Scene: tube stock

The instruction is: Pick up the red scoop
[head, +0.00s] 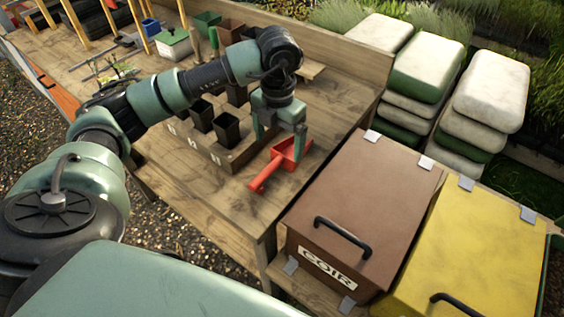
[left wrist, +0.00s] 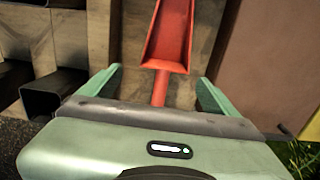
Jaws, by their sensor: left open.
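The red scoop (head: 271,176) lies on the wooden bench near its front right corner. Its handle points toward the front left and its pan lies at the back right. My left gripper (head: 280,143) is above the scoop, pointing down, with its fingers apart. In the left wrist view, the scoop (left wrist: 169,40) runs between the two open fingers of the left gripper (left wrist: 160,90), and part of its handle is hidden below the gripper body. I cannot tell how high the fingers are above the handle. My right gripper is not in view.
Black pots (head: 227,129) stand in a wooden holder (head: 215,152) left of the scoop. A brown COIR bin (head: 362,195) and a yellow bin (head: 465,255) stand at the right. Stacked sacks (head: 420,70) are behind them. Bare bench (head: 205,205) lies in front of the holder.

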